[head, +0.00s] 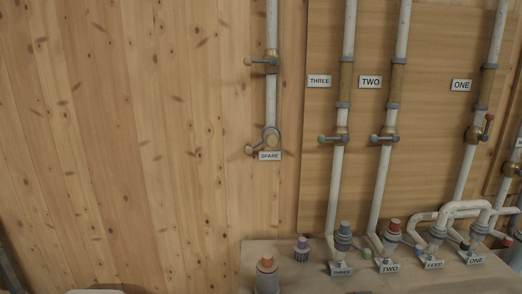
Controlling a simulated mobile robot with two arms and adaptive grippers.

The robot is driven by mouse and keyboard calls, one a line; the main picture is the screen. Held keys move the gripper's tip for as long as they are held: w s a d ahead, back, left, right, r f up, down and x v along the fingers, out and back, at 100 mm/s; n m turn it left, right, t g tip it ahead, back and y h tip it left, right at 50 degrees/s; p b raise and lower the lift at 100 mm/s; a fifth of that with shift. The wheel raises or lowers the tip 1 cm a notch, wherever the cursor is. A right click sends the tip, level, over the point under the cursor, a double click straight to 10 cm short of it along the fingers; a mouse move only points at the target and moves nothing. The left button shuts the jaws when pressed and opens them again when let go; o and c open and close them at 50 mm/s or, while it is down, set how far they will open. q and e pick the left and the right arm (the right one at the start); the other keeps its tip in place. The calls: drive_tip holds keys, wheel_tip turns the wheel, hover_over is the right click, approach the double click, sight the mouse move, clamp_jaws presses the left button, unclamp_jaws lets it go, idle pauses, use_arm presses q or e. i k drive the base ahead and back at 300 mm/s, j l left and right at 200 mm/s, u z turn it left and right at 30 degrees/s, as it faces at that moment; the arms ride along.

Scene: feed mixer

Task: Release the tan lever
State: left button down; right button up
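On the spare pipe (271,100), an upper valve has a lever with a tan knob (248,62) pointing left. Lower down, beside the SPARE label (269,156), a second lever with a tan knob (249,150) points left and slightly down from a round fitting (271,137). I cannot tell which of these two is the tan lever. Nothing touches either one. Neither of my grippers shows in the head view, so what they hold is hidden.
Pipes THREE (337,190), TWO (381,190) and ONE (466,170) carry levers with green, blue and red knobs. A wooden bench (310,282) below holds capped fittings, an orange-topped one (267,265) and a purple-topped one (301,248). The plank wall (130,130) at left is clear.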

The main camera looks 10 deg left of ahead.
sight(248, 150)
drive_tip(key=l+u, duration=0.3)
drive_tip(key=u, duration=0.15)
drive_tip(key=k+l+u, duration=0.1)
drive_tip(key=l+u, duration=0.15)
drive_tip(key=u, duration=0.2)
